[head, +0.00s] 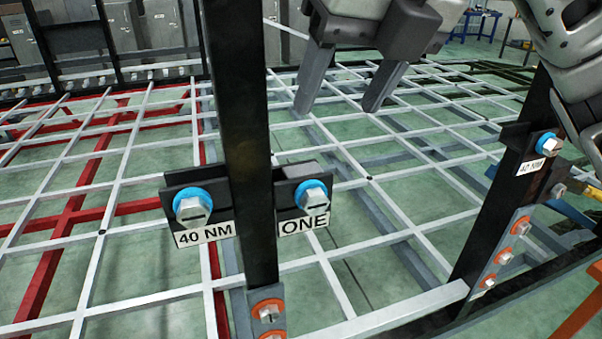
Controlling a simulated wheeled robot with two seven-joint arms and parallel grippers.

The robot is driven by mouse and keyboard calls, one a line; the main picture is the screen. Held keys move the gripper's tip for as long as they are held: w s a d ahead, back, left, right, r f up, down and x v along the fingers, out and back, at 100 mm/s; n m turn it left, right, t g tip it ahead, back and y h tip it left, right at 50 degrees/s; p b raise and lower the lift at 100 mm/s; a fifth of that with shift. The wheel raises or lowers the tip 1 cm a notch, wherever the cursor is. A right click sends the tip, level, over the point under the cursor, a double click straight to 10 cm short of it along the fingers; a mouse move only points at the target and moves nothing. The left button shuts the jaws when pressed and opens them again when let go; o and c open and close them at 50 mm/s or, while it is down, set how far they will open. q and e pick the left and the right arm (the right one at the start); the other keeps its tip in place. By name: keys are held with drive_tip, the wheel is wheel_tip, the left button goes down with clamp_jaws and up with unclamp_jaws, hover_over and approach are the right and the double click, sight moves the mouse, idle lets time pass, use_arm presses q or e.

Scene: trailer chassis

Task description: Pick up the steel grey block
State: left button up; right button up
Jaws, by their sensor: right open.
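A small steel grey block (300,170) shows behind the black bracket of the "ONE" label (303,222), just right of the black upright post. Only its top and upper part show; the bracket hides the rest. My right gripper (340,106) hangs from the top of the head view, above and a little right of the block. Its two grey fingers are wide apart with nothing between them, and it is clear of the block. My left gripper is not in view.
A black post (247,130) stands in front, with blue-ringed bolts (192,207) on its bracket and a "40 NM" label (204,234). A second black post (500,210) stands at the right. A pale metal grid (130,150) spreads behind over the green floor.

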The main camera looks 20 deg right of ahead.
hover_over(305, 170)
drive_tip(key=s, duration=0.3)
wheel_tip(305, 170, down, 7)
drive_tip(key=shift+w+d+p+x, duration=0.1)
drive_tip(key=shift+d+p+x, duration=0.15)
drive_tip(key=shift+x, duration=0.65)
drive_tip(key=shift+w+d+p+x, duration=0.1)
drive_tip(key=shift+p+x, duration=0.2)
drive_tip(key=shift+x, duration=0.6)
drive_tip(key=shift+w+d+p+x, duration=0.1)
drive_tip(key=shift+d+p+x, duration=0.15)
drive_tip(key=shift+x, duration=0.65)
drive_tip(key=c, duration=0.8)
